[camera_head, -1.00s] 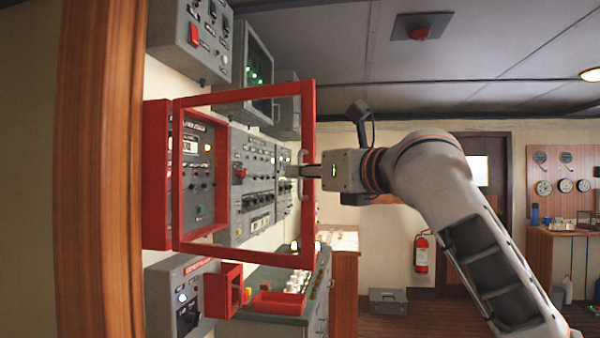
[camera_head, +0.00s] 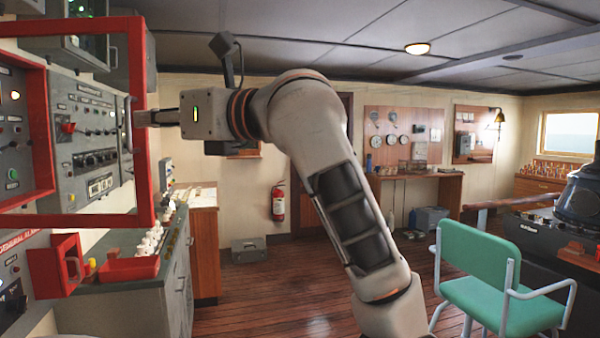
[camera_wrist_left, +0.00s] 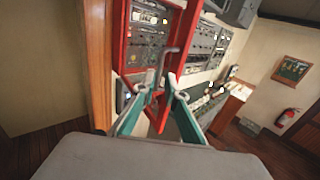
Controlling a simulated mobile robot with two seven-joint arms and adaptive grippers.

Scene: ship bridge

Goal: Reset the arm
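My left gripper (camera_head: 143,118) is level at the edge of an open red-framed cabinet door (camera_head: 145,180), its fingertips at the door's grey handle (camera_head: 128,122). In the left wrist view, the two fingers of the gripper (camera_wrist_left: 160,82) stand apart, with the handle (camera_wrist_left: 163,68) at or just beyond the gap between their tips. I cannot tell whether they touch it. The red door frame (camera_wrist_left: 122,40) shows beyond the fingers. My left arm reaches up from the lower middle of the head view. My right gripper is not in view.
Below the door, a red box cover (camera_head: 55,268) and a red tray (camera_head: 128,268) sit by the counter. A green chair (camera_head: 478,290) stands at the lower right. A fire extinguisher (camera_head: 278,203) hangs on the back wall. The wooden floor (camera_head: 310,275) between is clear.

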